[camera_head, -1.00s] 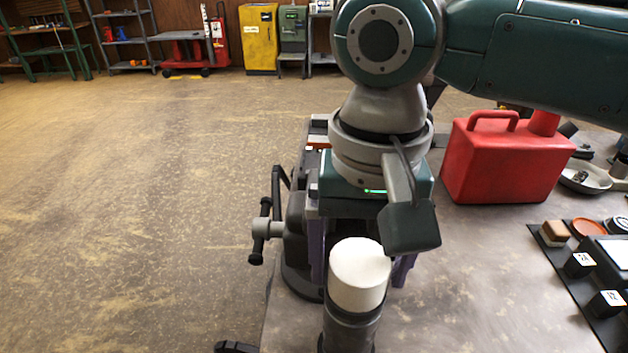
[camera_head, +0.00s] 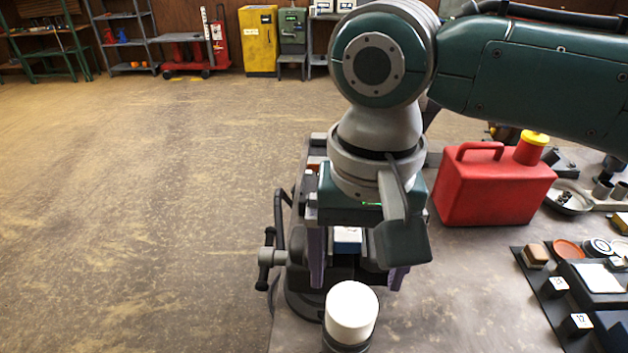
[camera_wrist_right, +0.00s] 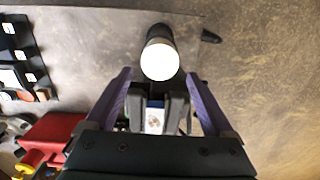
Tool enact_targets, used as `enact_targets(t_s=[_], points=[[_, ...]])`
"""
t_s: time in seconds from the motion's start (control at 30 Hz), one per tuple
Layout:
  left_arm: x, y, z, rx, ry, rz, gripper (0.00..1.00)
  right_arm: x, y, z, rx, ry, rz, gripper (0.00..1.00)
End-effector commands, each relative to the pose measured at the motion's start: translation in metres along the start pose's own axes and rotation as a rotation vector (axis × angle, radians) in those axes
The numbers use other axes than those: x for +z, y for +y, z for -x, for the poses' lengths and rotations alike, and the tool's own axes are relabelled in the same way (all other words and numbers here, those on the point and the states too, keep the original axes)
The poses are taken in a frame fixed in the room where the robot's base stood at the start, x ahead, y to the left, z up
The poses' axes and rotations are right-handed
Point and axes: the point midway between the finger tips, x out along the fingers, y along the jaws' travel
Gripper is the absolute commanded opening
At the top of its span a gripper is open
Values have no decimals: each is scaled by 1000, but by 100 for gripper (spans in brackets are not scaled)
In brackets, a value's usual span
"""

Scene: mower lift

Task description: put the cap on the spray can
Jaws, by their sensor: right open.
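A white cap-like cylinder (camera_head: 351,312) sits upright on top of a dark can (camera_head: 346,348) at the bottom of the head view. The can's lower part is cut off. In the wrist view the white top (camera_wrist_right: 160,61) shows as a bright disc, with the dark can (camera_wrist_right: 158,32) behind it. My right gripper (camera_head: 356,278) is open, its purple fingers spread and empty. It is beyond the white top in the head view, apart from it. My left gripper is not in view.
A vise (camera_head: 290,285) with a handle stands behind and below my right gripper at the bench's left edge. A small blue-and-white item (camera_head: 347,240) shows between its jaws. A red fuel canister (camera_head: 495,187) and a black tray (camera_head: 545,290) of small parts are to the right.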

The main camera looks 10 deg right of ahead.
Motion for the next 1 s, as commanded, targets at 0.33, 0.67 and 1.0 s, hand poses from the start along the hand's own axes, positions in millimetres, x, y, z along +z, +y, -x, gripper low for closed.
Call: enact_targets(t_s=[0.33,0.67,1.0], points=[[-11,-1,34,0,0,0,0,0,0,30,0,-1,1,88],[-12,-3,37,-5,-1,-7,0,0,0,32,0,0,1,88],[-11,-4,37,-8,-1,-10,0,42,-24,21,-110,-21,164,88]])
